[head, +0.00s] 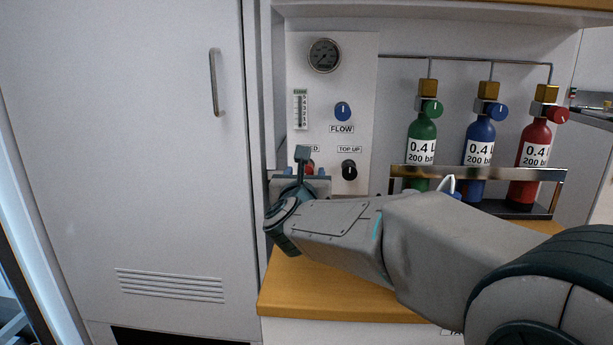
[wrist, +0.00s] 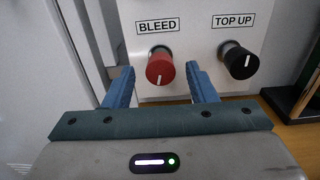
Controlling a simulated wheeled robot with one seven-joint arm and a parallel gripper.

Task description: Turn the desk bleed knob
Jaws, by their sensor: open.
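The bleed knob (wrist: 160,66) is red with a white pointer line and sits under the BLEED label on the white panel (wrist: 197,88). In the wrist view my gripper (wrist: 161,82) is open, with one blue finger on each side of the knob. The fingers look apart from it, and I cannot tell how deep they reach around it. In the head view my gripper (head: 299,176) is in front of the panel's lower left. There only a bit of the red knob (head: 309,169) shows, and the label is partly covered.
The black TOP UP knob (head: 349,170) is close to the right, also in the wrist view (wrist: 238,62). Above are the blue FLOW knob (head: 342,111) and a gauge (head: 324,56). Green, blue and red cylinders (head: 422,133) stand behind a rail (head: 478,173) above the wooden desk (head: 330,300).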

